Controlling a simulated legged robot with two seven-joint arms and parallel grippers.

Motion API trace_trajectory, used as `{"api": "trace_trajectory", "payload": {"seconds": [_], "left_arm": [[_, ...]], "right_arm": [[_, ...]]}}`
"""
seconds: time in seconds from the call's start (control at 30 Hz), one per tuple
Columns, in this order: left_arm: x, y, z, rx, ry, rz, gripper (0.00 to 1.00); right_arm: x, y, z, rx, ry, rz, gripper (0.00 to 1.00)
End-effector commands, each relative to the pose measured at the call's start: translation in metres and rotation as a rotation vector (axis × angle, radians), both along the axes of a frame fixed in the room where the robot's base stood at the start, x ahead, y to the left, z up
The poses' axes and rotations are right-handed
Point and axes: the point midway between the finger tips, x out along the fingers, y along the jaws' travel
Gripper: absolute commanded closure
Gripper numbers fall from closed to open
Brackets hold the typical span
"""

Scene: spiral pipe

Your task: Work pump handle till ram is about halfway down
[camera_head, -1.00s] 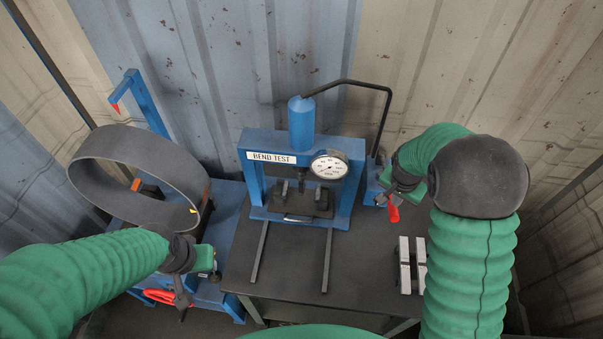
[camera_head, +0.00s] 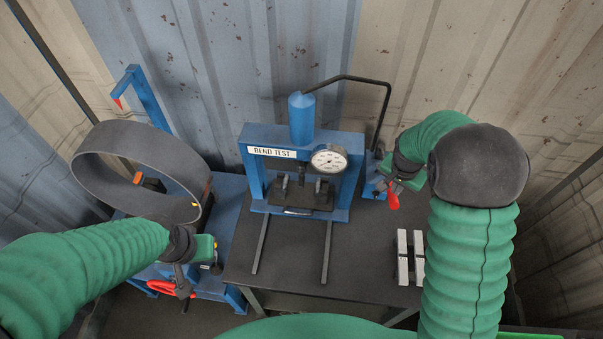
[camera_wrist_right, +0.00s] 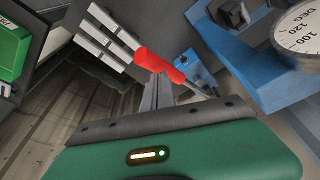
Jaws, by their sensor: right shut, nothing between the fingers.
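The blue press, labelled BEND TEST (camera_head: 272,152), stands on the dark table with a round dial gauge (camera_head: 329,160). Its dark ram (camera_head: 303,171) hangs under the top beam, above a black block; whether they touch is too small to tell. The blue pump (camera_head: 374,178) sits at the press's right, with a red-gripped handle (camera_head: 393,201). My right gripper (camera_wrist_right: 158,92) is shut and empty, its fingers at the red grip (camera_wrist_right: 160,68) in the wrist view. My left gripper (camera_head: 183,280) hangs before the blue stand at left; its jaw state is unclear.
Pale metal blocks (camera_head: 410,257) lie on the table's right side. Two dark rails (camera_head: 327,252) run forward from the press. A black hose (camera_head: 388,105) arcs from cylinder to pump. Corrugated walls close in behind.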

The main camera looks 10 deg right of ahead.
Motion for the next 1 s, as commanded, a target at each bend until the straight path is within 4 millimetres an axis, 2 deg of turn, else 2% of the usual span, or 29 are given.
{"api": "trace_trajectory", "payload": {"seconds": [0.13, 0.27, 0.63, 0.77, 1.0], "left_arm": [[0.000, 0.000, -0.009, 0.000, 0.000, 0.000, 0.64], [0.000, 0.000, -0.010, 0.000, 0.000, 0.000, 0.64], [0.000, 0.000, -0.035, 0.000, 0.000, 0.000, 0.64], [0.000, 0.000, -0.025, 0.000, 0.000, 0.000, 0.64], [0.000, 0.000, 0.003, 0.000, 0.000, 0.000, 0.64]], "right_arm": [[0.000, 0.000, -0.012, 0.000, 0.001, 0.000, 1.00], [-0.001, 0.000, -0.014, 0.000, 0.001, 0.000, 1.00], [-0.010, 0.003, -0.048, 0.001, 0.002, 0.000, 1.00], [-0.009, 0.002, -0.037, 0.000, 0.000, 0.000, 1.00], [-0.002, 0.001, -0.002, 0.000, 0.000, -0.001, 1.00]]}}
